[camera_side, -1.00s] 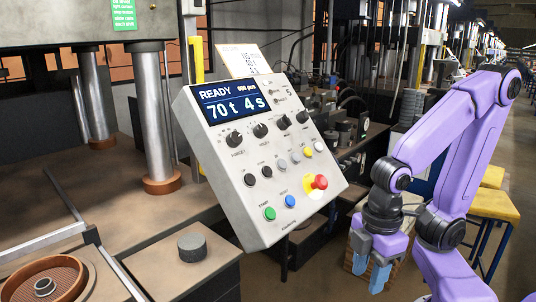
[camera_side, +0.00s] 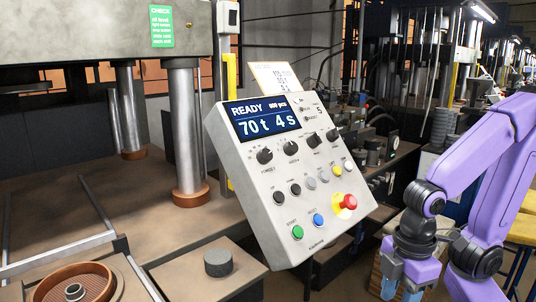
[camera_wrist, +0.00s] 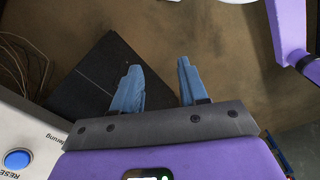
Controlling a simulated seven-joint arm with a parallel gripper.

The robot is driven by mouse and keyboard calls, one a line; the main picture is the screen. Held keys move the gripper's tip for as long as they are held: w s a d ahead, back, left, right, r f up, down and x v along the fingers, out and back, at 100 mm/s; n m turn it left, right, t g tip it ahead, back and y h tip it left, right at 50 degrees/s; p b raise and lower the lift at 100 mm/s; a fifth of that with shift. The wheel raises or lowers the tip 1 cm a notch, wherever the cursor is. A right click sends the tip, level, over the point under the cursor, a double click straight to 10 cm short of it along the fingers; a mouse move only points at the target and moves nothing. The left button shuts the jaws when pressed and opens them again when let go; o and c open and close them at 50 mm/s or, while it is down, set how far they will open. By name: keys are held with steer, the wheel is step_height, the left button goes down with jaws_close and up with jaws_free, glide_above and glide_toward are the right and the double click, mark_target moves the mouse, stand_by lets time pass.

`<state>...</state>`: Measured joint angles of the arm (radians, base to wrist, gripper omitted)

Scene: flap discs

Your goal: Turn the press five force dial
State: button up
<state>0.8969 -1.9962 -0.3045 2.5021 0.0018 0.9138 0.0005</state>
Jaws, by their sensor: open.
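The grey press control panel (camera_side: 262,195) is tilted and stands in the middle of the side view. Its screen (camera_side: 263,119) reads READY, 70 t and 4 s, and a 5 is printed at its upper right. The black force dial (camera_side: 265,156) is the leftmost of several black dials under the screen. My gripper (camera_side: 402,290) points down, right of and below the panel, apart from it and far from the dial. In the wrist view my gripper (camera_wrist: 157,72) shows two blue fingers spread apart with nothing between them. The dial is outside the wrist view.
A red emergency button (camera_side: 348,202), a green start button (camera_side: 297,232) and a blue reset button (camera_side: 318,220) sit low on the panel. The blue button also shows in the wrist view (camera_wrist: 17,159). The press column (camera_side: 185,130) stands left; machines and yellow-topped stools fill the background.

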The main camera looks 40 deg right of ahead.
steer(key=shift+o, duration=1)
steer(key=shift+a, duration=0.15)
steer(key=a+r+t+y, duration=0.1)
steer(key=a+r+y, duration=0.15)
steer(key=a, duration=0.25)
steer(key=w+a+r+t+y, duration=0.1)
steer(key=a+r+y, duration=0.1)
steer(key=a+y, duration=0.3)
steer(key=a+r+y, duration=0.2)
steer(key=a+r, duration=0.1)
steer(key=a, duration=0.3)
steer(key=w+a+r+m+t+y, duration=0.1)
steer(key=w+r+m+t+y, duration=0.2)
steer(key=w+r+t, duration=0.35)
steer(key=w+d+r+m+t+h, duration=0.5)
steer(key=d+t, duration=0.1)
steer(key=t, duration=0.1)
steer(key=m+t+h, duration=0.2)
steer(key=m+h, duration=0.2)
steer(key=h, duration=0.4)
glide_toward(267, 154)
steer(key=shift+w+f, duration=0.15)
steer(key=shift+w, duration=3.85)
